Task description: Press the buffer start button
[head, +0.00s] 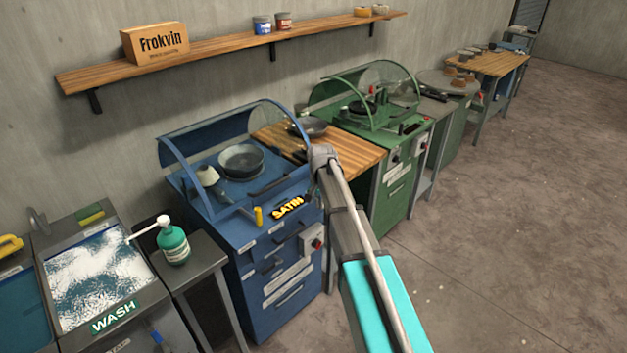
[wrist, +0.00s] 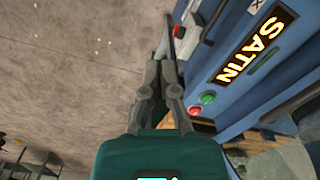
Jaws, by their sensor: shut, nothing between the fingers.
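In the wrist view, my gripper (wrist: 165,56) is shut and empty, its fingers pointing up the picture. A green button (wrist: 193,110) and a red button (wrist: 207,98) sit side by side on the blue machine (wrist: 240,95), to the right of the fingers and apart from them. A lit SATIN sign (wrist: 257,48) is beyond them. In the head view, the blue machine (head: 262,235) stands in the middle with its SATIN sign (head: 287,207). My arm crosses in front of its right side; the gripper cannot be made out there.
A red switch on a grey box (head: 314,238) is on the blue machine's front. A green machine (head: 395,165) and a wooden worktop (head: 365,155) stand behind right. A wash basin (head: 95,275) and green bottle (head: 174,245) are left. Open floor (head: 510,200) lies right.

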